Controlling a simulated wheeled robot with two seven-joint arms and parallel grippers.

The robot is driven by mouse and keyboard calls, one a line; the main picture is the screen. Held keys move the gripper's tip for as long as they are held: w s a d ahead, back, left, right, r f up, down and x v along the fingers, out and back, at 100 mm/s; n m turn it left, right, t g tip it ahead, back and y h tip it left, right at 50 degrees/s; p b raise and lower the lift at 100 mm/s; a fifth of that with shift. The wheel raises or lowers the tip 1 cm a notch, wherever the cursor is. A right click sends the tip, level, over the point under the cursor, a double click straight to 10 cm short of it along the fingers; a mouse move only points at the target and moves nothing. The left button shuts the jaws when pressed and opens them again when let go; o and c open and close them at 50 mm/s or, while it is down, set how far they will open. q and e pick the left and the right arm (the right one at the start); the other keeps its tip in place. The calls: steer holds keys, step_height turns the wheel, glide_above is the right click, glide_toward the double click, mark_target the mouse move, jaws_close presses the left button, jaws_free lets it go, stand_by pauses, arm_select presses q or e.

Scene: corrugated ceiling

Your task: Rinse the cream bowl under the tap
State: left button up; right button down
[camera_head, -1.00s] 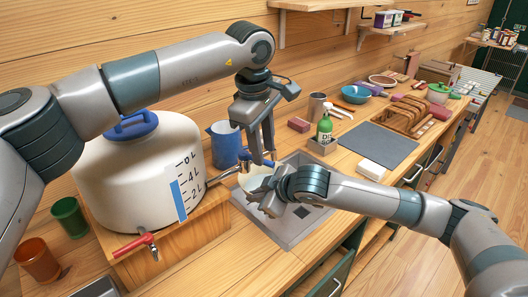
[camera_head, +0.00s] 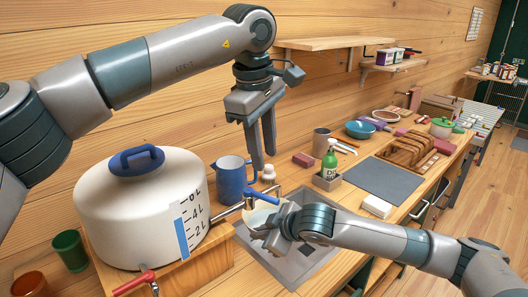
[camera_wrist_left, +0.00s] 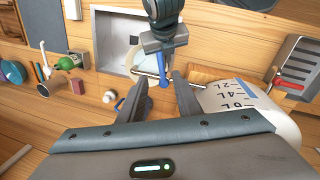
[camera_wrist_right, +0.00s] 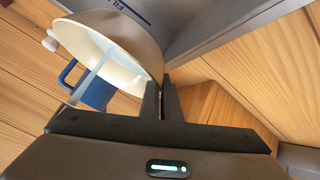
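The cream bowl (camera_head: 256,217) is held tilted below the tap (camera_head: 230,208), over the sink (camera_head: 311,258). My right gripper (camera_head: 262,238) is shut on the bowl's rim; the right wrist view shows the bowl (camera_wrist_right: 128,72) against its fingers (camera_wrist_right: 161,92). A pale translucent streak (camera_wrist_right: 92,74), which looks like running water, crosses the bowl's mouth there. The tap's blue lever (camera_head: 262,197) lies above the bowl. My left gripper (camera_head: 265,164) is open and empty, pointing down above the lever. The left wrist view shows the lever (camera_wrist_left: 163,76) beyond its parted fingers (camera_wrist_left: 159,85).
The white water tank (camera_head: 130,215) feeds the tap from a wooden stand. A blue jug (camera_head: 231,181) stands behind the tap. A green soap bottle (camera_head: 329,163), a grey mat (camera_head: 383,181) and a white block (camera_head: 377,206) are right of the sink.

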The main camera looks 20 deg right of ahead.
arm_select(q)
jaws_close()
steer(key=w+d+m, duration=0.1)
steer(key=m, duration=0.5)
steer(key=w+d+m+h, duration=0.1)
steer(key=m, duration=0.5)
steer(key=w+d+f+m+t, duration=0.1)
steer(key=m, duration=0.5)
steer(key=shift+d+f, duration=0.1)
steer(key=shift+d, duration=0.15)
